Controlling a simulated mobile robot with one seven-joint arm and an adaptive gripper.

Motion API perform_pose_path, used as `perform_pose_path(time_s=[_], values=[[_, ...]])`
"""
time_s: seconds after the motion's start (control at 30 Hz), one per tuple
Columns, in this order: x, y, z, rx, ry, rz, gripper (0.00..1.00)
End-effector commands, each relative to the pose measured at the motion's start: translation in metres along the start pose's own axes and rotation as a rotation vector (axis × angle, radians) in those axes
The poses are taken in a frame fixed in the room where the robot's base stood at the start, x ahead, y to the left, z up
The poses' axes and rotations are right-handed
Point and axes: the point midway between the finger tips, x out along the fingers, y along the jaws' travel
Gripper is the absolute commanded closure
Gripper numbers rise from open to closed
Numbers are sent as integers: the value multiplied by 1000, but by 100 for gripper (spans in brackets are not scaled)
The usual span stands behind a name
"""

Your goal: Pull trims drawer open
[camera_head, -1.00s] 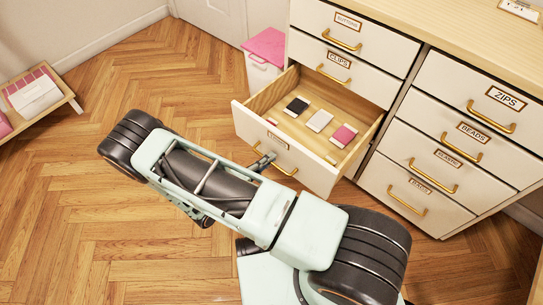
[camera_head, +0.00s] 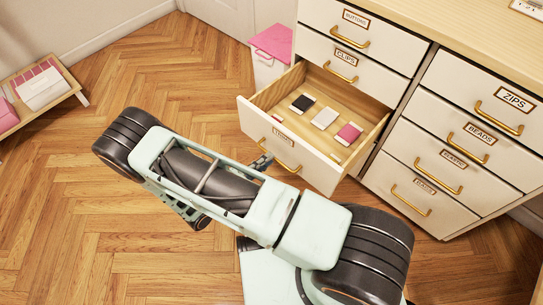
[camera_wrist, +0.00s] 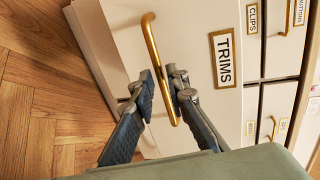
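The trims drawer (camera_head: 275,130) is pulled well out of the left column of the cabinet. Its white front has a brass handle (camera_head: 281,157) and a small label. In the wrist view the front reads TRIMS (camera_wrist: 225,58), with the brass handle (camera_wrist: 152,48) beside it. My gripper (camera_head: 264,162) is at the left end of this handle. In the wrist view the two dark fingers (camera_wrist: 160,82) are a little apart, on either side of the handle near one end. Narrow gaps show, so the gripper looks open; contact with the handle cannot be told.
A black, a white and a pink item (camera_head: 349,133) lie inside the drawer. Closed drawers (camera_head: 430,175) stand to the right and above. A pink-topped box (camera_head: 272,42) stands behind, left of the cabinet. Wooden floor (camera_head: 90,230) is clear at left, up to a low shelf (camera_head: 60,85).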

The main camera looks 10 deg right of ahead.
Motion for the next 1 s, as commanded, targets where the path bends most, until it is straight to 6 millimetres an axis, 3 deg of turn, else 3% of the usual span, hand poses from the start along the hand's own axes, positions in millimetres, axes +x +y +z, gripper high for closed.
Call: perform_pose_path(time_s=[0.2, 0.4, 0.6, 1.0], values=[[-49, 0, 1, 2, -3, 2, 86], [-78, 0, 1, 3, -2, 0, 86], [-88, 0, 0, 2, 0, 0, 86], [-88, 0, 0, 2, 0, 0, 86]])
